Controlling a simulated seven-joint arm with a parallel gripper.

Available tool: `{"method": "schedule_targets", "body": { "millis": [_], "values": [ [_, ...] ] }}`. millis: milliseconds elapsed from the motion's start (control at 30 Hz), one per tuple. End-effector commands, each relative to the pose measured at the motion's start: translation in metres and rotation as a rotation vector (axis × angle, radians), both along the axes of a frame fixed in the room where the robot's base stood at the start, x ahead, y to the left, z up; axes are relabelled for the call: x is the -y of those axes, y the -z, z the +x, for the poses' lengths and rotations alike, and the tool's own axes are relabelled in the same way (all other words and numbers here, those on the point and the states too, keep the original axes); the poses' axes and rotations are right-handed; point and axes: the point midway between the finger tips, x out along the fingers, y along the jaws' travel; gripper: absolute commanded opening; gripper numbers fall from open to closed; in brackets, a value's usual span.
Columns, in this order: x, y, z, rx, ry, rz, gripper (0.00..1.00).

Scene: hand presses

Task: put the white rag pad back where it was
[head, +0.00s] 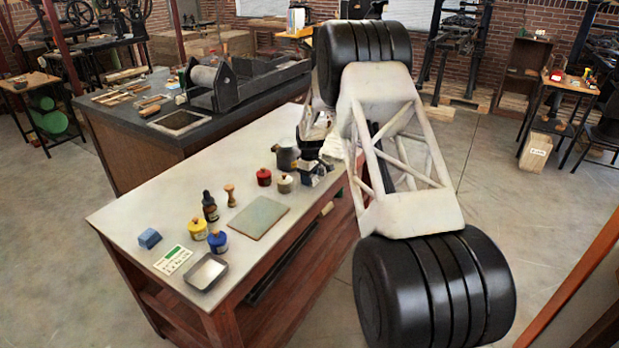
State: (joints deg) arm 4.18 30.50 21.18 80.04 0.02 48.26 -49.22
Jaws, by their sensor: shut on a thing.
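My gripper (311,166) is low over the far right end of the pale-topped table (150,205), small and partly hidden among dark items and my arm. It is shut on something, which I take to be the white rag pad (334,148). White material shows just right of the gripper, partly covered by my arm link. The fingertips and their exact contact with the pad are hard to make out. I cannot tell whether the pad touches the table.
A dark pot (287,158), a red jar (264,177) and a pale jar (285,184) stand close by the gripper. A grey-green plate (259,217) lies in front. Nearer are a dropper bottle (210,207), yellow jar (197,229), blue jar (218,242) and metal tray (205,272).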

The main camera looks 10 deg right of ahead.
Motion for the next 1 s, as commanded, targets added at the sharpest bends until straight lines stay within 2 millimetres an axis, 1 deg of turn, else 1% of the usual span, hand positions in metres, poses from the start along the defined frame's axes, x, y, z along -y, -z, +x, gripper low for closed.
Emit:
{"method": "schedule_targets", "body": {
  "millis": [33, 167, 200, 500, 667, 867, 1000],
  "values": [
    [0.0, 0.001, 0.0, 0.0, 0.0, 0.0, 0.51],
    [0.0, 0.0, 0.0, 0.0, 0.0, 0.0, 0.71],
    [0.0, 0.0, 0.0, 0.0, 0.0, 0.0, 0.74],
    [0.0, -0.001, 0.0, 0.0, 0.0, 0.0, 0.74],
    [0.0, -0.007, 0.0, 0.001, 0.0, 0.0, 0.74],
    [0.0, -0.027, 0.0, 0.003, 0.0, 0.0, 0.74],
    [0.0, -0.047, 0.0, 0.001, 0.0, 0.0, 0.74]
  ]
}}
